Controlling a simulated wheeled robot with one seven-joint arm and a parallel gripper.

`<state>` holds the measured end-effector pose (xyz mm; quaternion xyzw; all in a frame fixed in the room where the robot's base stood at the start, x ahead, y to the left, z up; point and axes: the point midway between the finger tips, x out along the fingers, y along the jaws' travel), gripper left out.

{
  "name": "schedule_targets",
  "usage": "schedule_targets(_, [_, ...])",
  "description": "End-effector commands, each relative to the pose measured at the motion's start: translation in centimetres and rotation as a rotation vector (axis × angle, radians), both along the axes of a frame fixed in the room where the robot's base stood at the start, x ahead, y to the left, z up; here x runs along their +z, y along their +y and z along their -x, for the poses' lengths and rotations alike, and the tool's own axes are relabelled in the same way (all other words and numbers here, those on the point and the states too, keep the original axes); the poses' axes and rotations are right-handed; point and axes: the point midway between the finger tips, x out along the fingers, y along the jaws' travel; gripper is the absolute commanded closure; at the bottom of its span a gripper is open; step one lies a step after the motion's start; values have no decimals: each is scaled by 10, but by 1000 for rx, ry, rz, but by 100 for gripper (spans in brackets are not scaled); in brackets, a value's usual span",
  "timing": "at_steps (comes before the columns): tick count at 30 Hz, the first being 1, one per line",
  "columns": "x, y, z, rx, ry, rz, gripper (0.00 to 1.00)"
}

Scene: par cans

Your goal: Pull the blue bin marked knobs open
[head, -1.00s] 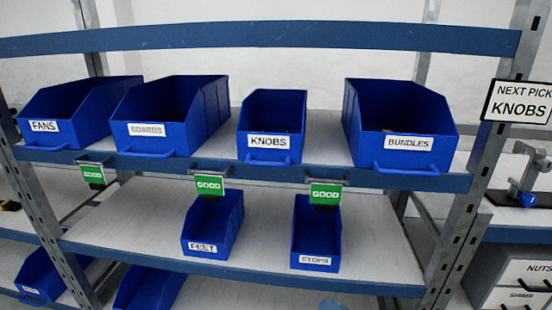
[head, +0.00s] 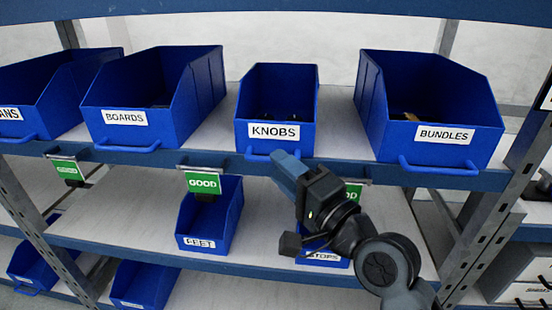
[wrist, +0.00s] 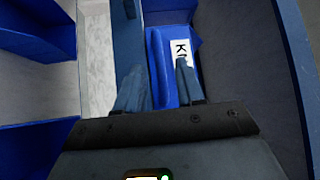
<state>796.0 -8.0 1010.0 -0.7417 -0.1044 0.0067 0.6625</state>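The blue bin marked KNOBS (head: 243,105) stands on the upper shelf between the BOARDS and BUNDLES bins, with dark items inside. Its handle (head: 256,157) is at the lower front, partly hidden by my gripper (head: 286,162). In the wrist view my gripper (wrist: 158,82) has its two blue fingers apart, with the bin's blue handle (wrist: 157,62) between them. The label's start shows beside the right finger. I cannot tell whether the fingers touch the handle.
The BOARDS bin (head: 110,135) is to the left and the BUNDLES bin (head: 385,140) to the right. Green GOOD tags (head: 202,183) hang from the upper shelf's front edge (head: 235,163). The FEET bin (head: 192,228) is on the lower shelf.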

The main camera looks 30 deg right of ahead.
Motion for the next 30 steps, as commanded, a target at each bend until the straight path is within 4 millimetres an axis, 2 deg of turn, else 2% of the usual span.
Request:
schedule_targets(6, [3, 4, -21, 0, 0, 1, 62])
schedule_targets(16, [3, 4, -25, 0, 0, 2, 62])
schedule_targets(27, [3, 4, -24, 0, 0, 2, 98])
schedule_targets(30, [3, 4, -24, 0, 1, 2, 100])
